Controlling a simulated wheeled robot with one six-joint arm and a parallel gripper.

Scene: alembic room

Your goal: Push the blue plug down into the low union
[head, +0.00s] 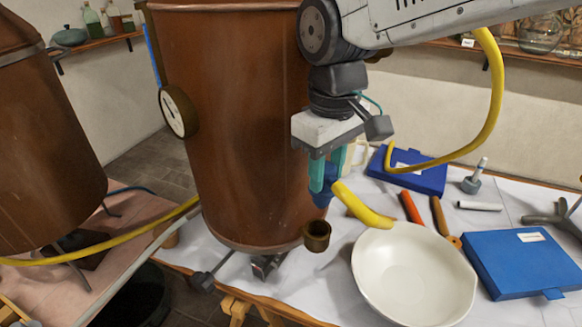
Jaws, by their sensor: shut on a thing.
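My gripper (327,172), with teal fingers, points down beside the copper vessel. It is shut on the blue plug (323,197), a dark blue piece whose upper part is partly hidden by the fingers. A short, open brass-brown cup that looks like the low union (317,236) is at the vessel's lower right side. The plug appears just above the union's mouth, with a small gap between them in this view. Exact alignment in depth cannot be told. A thick yellow curved piece (361,207) extends right from beside the plug; whether it is joined to the plug is unclear.
The large copper vessel (230,110) with a dial gauge (178,112) stands close on the left. A white bowl (415,272) is at the right front. Blue cases (520,262), an orange-handled tool (411,207) and a yellow hose (492,95) lie or hang to the right.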

